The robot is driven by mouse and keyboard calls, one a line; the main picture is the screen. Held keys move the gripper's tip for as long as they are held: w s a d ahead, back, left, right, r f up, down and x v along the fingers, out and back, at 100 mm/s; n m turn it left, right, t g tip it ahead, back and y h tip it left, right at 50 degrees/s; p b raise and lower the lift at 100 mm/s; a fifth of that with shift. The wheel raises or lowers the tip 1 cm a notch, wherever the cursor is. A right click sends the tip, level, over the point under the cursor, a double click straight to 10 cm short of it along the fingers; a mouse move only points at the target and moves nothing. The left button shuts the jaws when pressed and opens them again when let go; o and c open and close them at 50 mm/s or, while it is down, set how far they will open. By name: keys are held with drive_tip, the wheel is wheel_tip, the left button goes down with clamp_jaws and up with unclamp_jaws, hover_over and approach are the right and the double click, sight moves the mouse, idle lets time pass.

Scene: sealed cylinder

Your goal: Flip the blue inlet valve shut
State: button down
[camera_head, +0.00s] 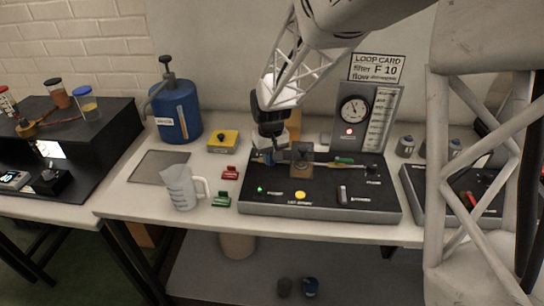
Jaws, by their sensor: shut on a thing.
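The blue inlet valve (267,158) is at the left end of the tube line on the dark control panel (320,206), mostly hidden by my gripper. My gripper (270,150) reaches down from above onto the valve area and is shut on the blue valve. How far the valve's handle is turned cannot be made out. A brown block (302,160) sits on the line just right of my gripper.
A gauge panel (366,116) with a red light stands behind the control panel. A clear jug (183,187), red and green clips (230,173), a yellow box (222,141) and a blue tank (177,111) stand to the left. A second panel (412,190) is at right.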

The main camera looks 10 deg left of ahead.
drive_tip(key=m, duration=0.2)
drive_tip(key=a+m, duration=0.1)
drive_tip(key=m, duration=0.2)
drive_tip(key=shift+s+a+m, duration=0.2)
drive_tip(key=shift+a+m, duration=0.05)
drive_tip(key=shift+m, duration=0.05)
idle(0.4)
drive_tip(key=c, duration=1.1)
unclamp_jaws()
drive_tip(key=shift+r, duration=0.1)
wheel_tip(320, 180, up, 8)
